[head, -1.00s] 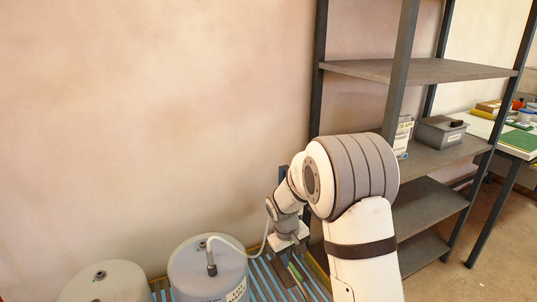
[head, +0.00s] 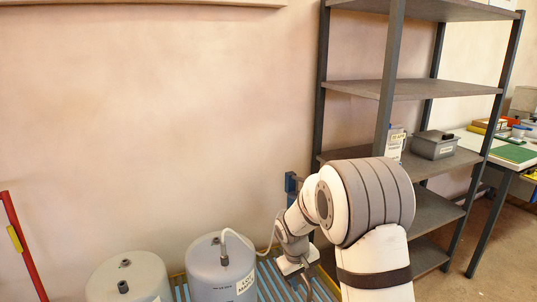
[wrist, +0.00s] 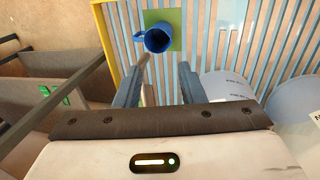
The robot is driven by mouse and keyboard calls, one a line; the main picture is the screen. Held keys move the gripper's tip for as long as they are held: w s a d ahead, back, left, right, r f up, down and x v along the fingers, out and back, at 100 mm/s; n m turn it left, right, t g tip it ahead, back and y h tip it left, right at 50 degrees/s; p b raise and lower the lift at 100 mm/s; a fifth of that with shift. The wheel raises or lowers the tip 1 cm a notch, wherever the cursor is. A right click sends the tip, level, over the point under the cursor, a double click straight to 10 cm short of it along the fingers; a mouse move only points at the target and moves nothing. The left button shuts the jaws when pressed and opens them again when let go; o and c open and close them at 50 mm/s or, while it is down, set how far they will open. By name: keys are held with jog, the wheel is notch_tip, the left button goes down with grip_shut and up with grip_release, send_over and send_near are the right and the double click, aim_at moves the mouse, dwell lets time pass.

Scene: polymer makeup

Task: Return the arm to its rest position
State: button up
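My gripper (wrist: 162,70) is open in the wrist view, with its two blue-grey fingers apart. No object is clearly held; a thin brownish piece shows beside the left finger, and I cannot tell what it is. A blue mug (wrist: 157,38) lies beyond the fingertips on a green square (wrist: 176,21) over a slatted deck. In the head view my arm is bent beside the shelf, with my gripper (head: 306,283) low over the slats and its tips hardly visible.
Two pale drums, one (head: 220,272) with a curved hose (head: 250,246) and another (head: 128,280), stand left of my arm. A dark-framed shelf (head: 405,90) stands close behind on the right, holding a grey bin (head: 434,146). A red post (head: 22,245) is at far left.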

jog(key=s+d+r+m+y+p, duration=0.1)
jog(key=s+d+r+p, duration=0.15)
jog(key=s+r, duration=0.5)
jog(key=s+d+r+m+p, duration=0.2)
jog(key=s+r+p, duration=0.15)
jog(key=r, duration=0.65)
jog(key=s+r+m+t+p, duration=0.1)
jog(key=s+r, duration=0.3)
jog(key=s, duration=0.3)
jog(key=s+d+r+y+p, duration=0.1)
jog(key=s+r+p, duration=0.1)
jog(key=s, duration=0.6)
jog(key=shift+s+r+m+t, duration=0.15)
jog(key=shift+r+m+t, duration=0.25)
jog(key=shift+r, duration=0.45)
